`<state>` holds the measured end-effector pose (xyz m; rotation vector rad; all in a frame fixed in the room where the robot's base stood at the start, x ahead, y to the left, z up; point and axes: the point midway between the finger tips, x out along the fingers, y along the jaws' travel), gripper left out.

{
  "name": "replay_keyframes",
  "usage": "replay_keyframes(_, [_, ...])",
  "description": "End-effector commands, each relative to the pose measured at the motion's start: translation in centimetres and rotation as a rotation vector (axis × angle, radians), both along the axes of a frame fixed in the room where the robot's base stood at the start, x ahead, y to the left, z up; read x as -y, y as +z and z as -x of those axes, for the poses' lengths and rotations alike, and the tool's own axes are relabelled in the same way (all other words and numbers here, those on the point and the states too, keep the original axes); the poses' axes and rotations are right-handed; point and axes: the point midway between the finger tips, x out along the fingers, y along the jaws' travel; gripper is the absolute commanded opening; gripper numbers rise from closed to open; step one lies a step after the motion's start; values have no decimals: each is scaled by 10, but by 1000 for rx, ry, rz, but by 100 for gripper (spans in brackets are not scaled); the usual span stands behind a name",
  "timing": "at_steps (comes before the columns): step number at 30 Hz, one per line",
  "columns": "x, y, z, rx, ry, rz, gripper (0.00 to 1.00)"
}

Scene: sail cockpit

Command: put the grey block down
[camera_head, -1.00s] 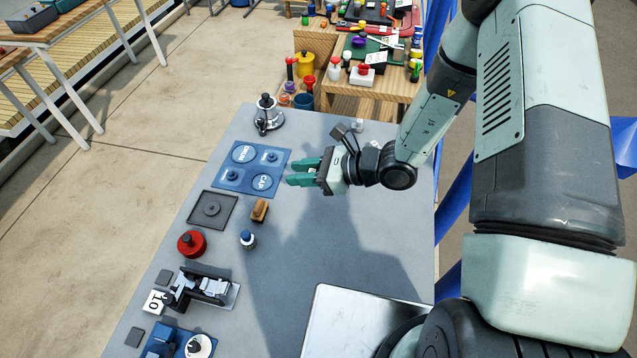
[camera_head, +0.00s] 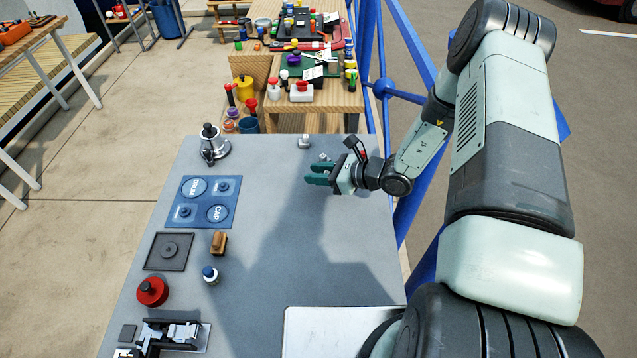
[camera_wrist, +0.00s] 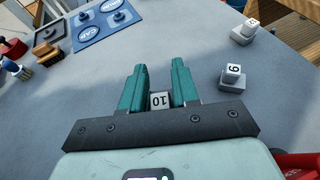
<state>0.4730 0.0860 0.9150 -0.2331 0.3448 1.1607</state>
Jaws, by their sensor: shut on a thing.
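My gripper (camera_head: 312,174) is over the back right part of the grey table, to the right of the blue mat. In the wrist view its teal fingers (camera_wrist: 158,70) are shut on a small grey-white block (camera_wrist: 160,100), whose face reads 10. The block sits deep between the fingers, near the palm. In the head view the fingers hide it. Its height over the table is hard to tell. Two similar small blocks on grey bases stand near the table's back right edge: one marked 9 (camera_wrist: 232,76), and another (camera_wrist: 244,31) farther off.
The blue mat (camera_head: 201,202) with round labels lies at left. Near it are a metal winch-like piece (camera_head: 213,144), a dark square tray (camera_head: 168,251), a wooden-handled brush (camera_head: 219,243), a red knob (camera_head: 152,291) and a blue-topped piece (camera_head: 210,274). The table middle (camera_head: 300,240) is clear.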

Motion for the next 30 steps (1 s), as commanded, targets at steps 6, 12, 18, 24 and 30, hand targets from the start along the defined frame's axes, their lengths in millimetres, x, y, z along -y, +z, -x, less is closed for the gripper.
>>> replay_keyframes(6, [0, -33, 1, -3, 0, -1, 1])
replay_keyframes(12, [0, -37, 1, -1, 0, 0, 1])
replay_keyframes(18, [0, -39, 1, -2, 0, -1, 1])
replay_keyframes(24, [0, -40, 1, -1, 1, -1, 53])
replay_keyframes(30, [0, -40, 1, -1, 1, -1, 56])
